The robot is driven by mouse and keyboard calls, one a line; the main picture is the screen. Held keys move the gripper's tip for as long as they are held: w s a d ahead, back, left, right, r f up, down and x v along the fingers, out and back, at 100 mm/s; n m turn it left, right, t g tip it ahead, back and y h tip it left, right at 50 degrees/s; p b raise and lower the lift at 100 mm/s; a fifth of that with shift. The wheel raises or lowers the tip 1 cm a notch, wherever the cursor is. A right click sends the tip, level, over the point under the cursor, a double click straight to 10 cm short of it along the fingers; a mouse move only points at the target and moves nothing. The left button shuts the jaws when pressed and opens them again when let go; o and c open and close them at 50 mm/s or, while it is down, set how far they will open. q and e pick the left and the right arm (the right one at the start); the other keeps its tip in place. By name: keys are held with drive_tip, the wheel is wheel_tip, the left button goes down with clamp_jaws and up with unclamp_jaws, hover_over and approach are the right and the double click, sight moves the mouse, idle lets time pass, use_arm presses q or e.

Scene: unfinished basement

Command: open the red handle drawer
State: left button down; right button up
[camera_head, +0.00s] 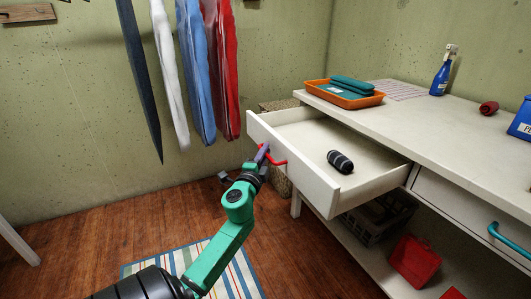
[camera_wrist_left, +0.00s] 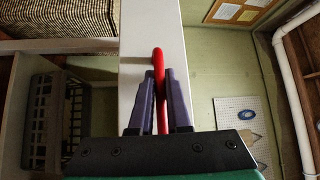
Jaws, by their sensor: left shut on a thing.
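The drawer (camera_head: 318,186) with the red handle (camera_head: 272,157) is pulled far out of the white workbench (camera_head: 425,140). A dark cylindrical object (camera_head: 340,161) lies inside it. My left gripper (camera_head: 262,154) is at the drawer's front, shut on the red handle. In the left wrist view the purple fingers (camera_wrist_left: 161,100) close around the red handle (camera_wrist_left: 158,65), with the white drawer front (camera_wrist_left: 135,70) behind. My right gripper is not in view.
A second drawer (camera_head: 465,205) with a teal handle (camera_head: 505,240) is shut at the right. An orange tray (camera_head: 318,92) and a blue bottle (camera_head: 441,75) stand on top. A crate (camera_head: 375,222) and a red bin (camera_head: 414,260) sit below. A striped rug (camera_head: 235,275) lies on the floor.

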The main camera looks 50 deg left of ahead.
use_arm(q)
drive_tip(key=c, duration=0.9)
unclamp_jaws()
drive_tip(key=b+v, duration=0.2)
drive_tip(key=v, duration=1.2)
drive_tip(key=shift+s, duration=0.2)
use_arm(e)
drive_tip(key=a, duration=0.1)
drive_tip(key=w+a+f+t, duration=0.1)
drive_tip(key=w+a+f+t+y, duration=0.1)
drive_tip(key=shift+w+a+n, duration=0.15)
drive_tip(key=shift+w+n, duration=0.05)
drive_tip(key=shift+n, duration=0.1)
use_arm(q)
drive_tip(key=shift+d+f, duration=0.15)
